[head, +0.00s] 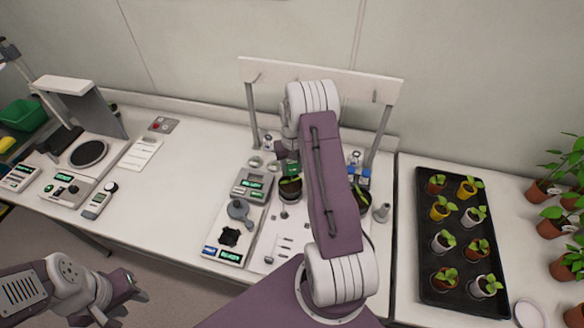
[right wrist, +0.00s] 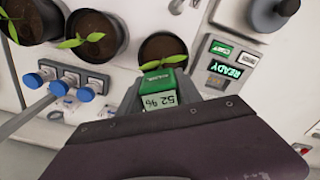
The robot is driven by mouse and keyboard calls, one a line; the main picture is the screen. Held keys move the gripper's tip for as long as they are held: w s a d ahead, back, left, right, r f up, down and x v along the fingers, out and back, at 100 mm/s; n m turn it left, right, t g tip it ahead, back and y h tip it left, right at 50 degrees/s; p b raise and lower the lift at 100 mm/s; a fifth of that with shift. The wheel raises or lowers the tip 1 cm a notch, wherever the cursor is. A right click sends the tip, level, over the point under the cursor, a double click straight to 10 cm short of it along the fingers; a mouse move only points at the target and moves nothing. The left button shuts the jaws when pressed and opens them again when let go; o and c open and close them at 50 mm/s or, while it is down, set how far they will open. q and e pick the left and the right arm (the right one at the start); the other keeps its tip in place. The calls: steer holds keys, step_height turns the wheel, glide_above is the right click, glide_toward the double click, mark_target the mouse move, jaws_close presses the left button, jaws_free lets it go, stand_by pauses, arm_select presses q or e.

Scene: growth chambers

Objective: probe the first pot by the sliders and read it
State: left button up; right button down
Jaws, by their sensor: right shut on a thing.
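My right gripper (head: 288,156) is shut on a green probe (right wrist: 160,88), which also shows in the head view (head: 293,169). Its display reads about 52 %, upside down in the right wrist view. The probe is over the dark soil of a pot (right wrist: 160,47) with a seedling, the leftmost of the bench pots in the head view (head: 290,190). Its tip is hidden, so I cannot tell how deep it is. Two more potted seedlings (right wrist: 97,32) (right wrist: 38,18) stand in the row. My left gripper (head: 128,285) hangs off the bench front; its fingers are unclear.
A device with a lit READY display (right wrist: 225,69) stands beside the pot. Blue-capped items (right wrist: 70,80) sit near the row. A black tray (head: 426,235) of several seedlings is at right, a balance (head: 65,190) at left. My right arm hides part of the bench.

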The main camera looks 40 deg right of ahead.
steer(key=c, duration=0.7)
jaws_free()
steer(key=shift+r, duration=0.2)
step_height(320, 180, up, 9)
steer(key=shift+f+b, duration=0.1)
steer(key=shift+b, duration=1.15)
